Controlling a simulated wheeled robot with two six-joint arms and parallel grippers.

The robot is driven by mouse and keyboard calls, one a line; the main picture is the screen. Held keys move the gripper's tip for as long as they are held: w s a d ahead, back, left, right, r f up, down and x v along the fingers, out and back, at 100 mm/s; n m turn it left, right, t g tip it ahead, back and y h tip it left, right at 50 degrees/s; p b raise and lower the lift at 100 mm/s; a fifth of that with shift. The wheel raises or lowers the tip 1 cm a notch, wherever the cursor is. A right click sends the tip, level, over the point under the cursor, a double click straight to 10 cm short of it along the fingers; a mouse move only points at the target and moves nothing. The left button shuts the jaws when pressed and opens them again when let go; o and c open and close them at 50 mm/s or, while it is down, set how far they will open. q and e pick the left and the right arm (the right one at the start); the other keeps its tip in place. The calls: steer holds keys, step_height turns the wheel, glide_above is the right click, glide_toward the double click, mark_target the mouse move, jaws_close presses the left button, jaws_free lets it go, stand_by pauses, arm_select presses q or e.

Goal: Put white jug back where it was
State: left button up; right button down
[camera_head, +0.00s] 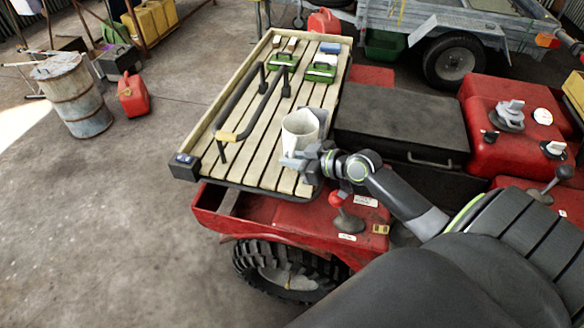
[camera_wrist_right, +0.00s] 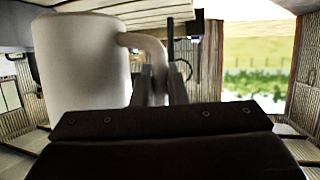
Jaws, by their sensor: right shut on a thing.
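The white jug (camera_head: 299,132) is at the near right part of the wooden slatted rack (camera_head: 236,158) on the red quad. It looks upright; I cannot tell whether its base touches the slats. My right gripper (camera_head: 303,162) is at the near side of the jug. In the right wrist view the jug (camera_wrist_right: 80,65) fills the left side, and my right gripper (camera_wrist_right: 160,88) is shut on its handle (camera_wrist_right: 150,48). The gripper hides the lower part of the handle. My left gripper is not in view.
A black bar handle (camera_head: 252,110) stands on the rack left of the jug. Green-based brushes (camera_head: 320,70) lie at the rack's far end. A black box (camera_head: 400,122) is right of the rack. A red lever knob (camera_head: 336,198) stands near my right arm.

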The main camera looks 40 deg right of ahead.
steer(key=f, duration=0.3)
steer(key=shift+w, duration=0.2)
steer(key=shift+s+f, duration=0.1)
steer(key=shift+f, duration=0.45)
steer(key=shift+f+b, duration=0.25)
steer(key=shift+b, duration=0.05)
steer(key=c, duration=1.4)
jaws_free()
steer(key=shift+r, duration=0.1)
steer(key=shift+c, duration=0.2)
